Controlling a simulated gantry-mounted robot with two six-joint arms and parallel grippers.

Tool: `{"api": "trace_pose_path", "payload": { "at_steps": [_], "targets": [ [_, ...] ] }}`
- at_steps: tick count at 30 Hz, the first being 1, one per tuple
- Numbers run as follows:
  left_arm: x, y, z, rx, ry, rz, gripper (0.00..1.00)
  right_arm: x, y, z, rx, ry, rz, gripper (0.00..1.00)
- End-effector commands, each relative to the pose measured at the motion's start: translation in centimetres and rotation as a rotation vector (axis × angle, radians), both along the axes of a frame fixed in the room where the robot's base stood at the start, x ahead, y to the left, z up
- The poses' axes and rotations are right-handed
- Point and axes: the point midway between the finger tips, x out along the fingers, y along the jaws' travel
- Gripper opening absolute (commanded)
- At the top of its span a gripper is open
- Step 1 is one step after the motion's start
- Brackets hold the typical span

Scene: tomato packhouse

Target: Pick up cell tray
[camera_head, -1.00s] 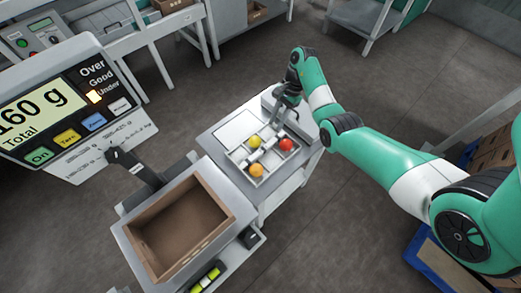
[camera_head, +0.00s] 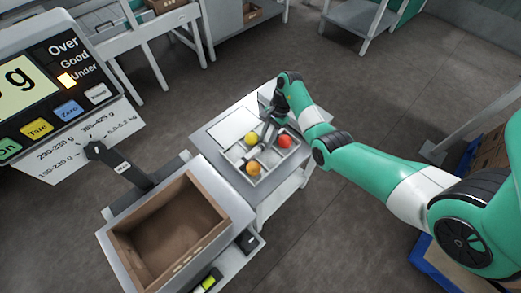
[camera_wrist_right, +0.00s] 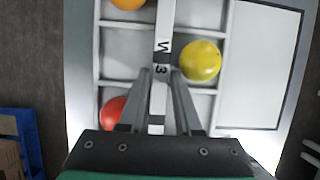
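The cell tray (camera_head: 268,176) is light grey with several cells and sits on a white stand. It holds a yellow tomato (camera_head: 252,138), a red one (camera_head: 285,141) and an orange one (camera_head: 254,168). A white bar (camera_wrist_right: 162,48) marked "W 3" runs across its middle in the right wrist view. My right gripper (camera_head: 268,133) is down over the tray, pointing at this bar. In the right wrist view its open fingers (camera_wrist_right: 161,78) lie either side of the bar; whether they touch it is not clear. My left gripper is out of view.
An open, empty cardboard box (camera_head: 171,234) stands left of the tray on a grey platform. A scale display (camera_head: 52,82) is at the upper left. A flat panel (camera_wrist_right: 264,65) lies beside the cells. Pallets with boxes stand at the far right.

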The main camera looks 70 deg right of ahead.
Motion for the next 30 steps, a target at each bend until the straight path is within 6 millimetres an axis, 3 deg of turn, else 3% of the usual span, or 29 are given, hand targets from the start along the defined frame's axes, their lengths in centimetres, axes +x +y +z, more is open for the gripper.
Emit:
{"api": "trace_pose_path", "payload": {
  "at_steps": [23,28,30],
  "targets": [
    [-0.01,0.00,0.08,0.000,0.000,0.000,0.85,-0.02,-0.01,-0.45,0.000,0.000,0.000,0.33],
    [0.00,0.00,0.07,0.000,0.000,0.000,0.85,-0.02,-0.02,-0.44,0.000,0.000,0.000,0.02],
    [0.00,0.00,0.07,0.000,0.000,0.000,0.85,-0.02,-0.02,-0.44,0.000,0.000,0.000,0.00]
  ]
}}
